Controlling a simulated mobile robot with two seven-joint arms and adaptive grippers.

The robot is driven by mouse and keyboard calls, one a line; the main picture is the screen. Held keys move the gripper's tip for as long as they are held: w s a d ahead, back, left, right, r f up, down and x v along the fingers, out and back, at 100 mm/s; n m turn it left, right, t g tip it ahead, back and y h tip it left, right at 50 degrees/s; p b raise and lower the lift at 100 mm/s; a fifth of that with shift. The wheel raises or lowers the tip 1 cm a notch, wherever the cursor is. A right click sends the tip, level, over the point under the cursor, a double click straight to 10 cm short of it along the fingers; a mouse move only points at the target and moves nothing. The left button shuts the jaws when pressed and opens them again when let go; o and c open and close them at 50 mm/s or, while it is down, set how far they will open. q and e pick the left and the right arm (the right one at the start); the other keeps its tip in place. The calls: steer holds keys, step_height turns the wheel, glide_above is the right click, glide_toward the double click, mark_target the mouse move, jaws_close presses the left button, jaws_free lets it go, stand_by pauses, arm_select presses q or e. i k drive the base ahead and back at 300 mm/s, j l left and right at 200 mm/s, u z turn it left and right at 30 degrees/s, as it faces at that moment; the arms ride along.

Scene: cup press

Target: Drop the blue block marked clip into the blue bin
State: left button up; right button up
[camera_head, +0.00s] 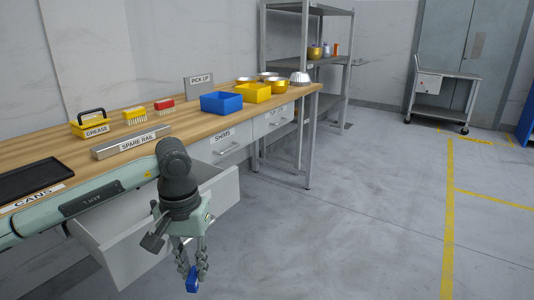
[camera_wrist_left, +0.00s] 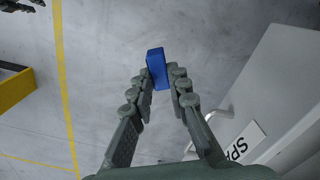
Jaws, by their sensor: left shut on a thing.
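My left gripper (camera_head: 196,262) is shut on a small blue block (camera_head: 192,280) and holds it in the air over the floor, in front of the open drawer. In the left wrist view the block (camera_wrist_left: 157,67) sits between the fingertips of the gripper (camera_wrist_left: 160,82); no marking on it can be read. The blue bin (camera_head: 221,103) stands on the wooden workbench (camera_head: 190,122), beside a yellow bin (camera_head: 253,93), well above and beyond the gripper.
A drawer (camera_head: 140,240) stands open below the bench edge, just left of the gripper.

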mark_target(231, 111)
steer(key=i+l+z, duration=0.25)
steer(key=i+z, duration=0.5)
steer(key=i, duration=0.3)
steer(key=i+u, duration=0.15)
steer(key=i, duration=0.55)
steer(key=i+l+u, duration=0.1)
steer(key=i, duration=0.6)
steer(key=i+u, duration=0.2)
steer(key=u, duration=0.2)
steer(key=i+l+u, duration=0.1)
steer(key=u, duration=0.25)
steer(key=i+l+u, duration=0.15)
steer(key=i+u, duration=0.25)
steer(key=i+l+u, duration=0.1)
steer(key=u, duration=0.25)
steer(key=l, duration=0.1)
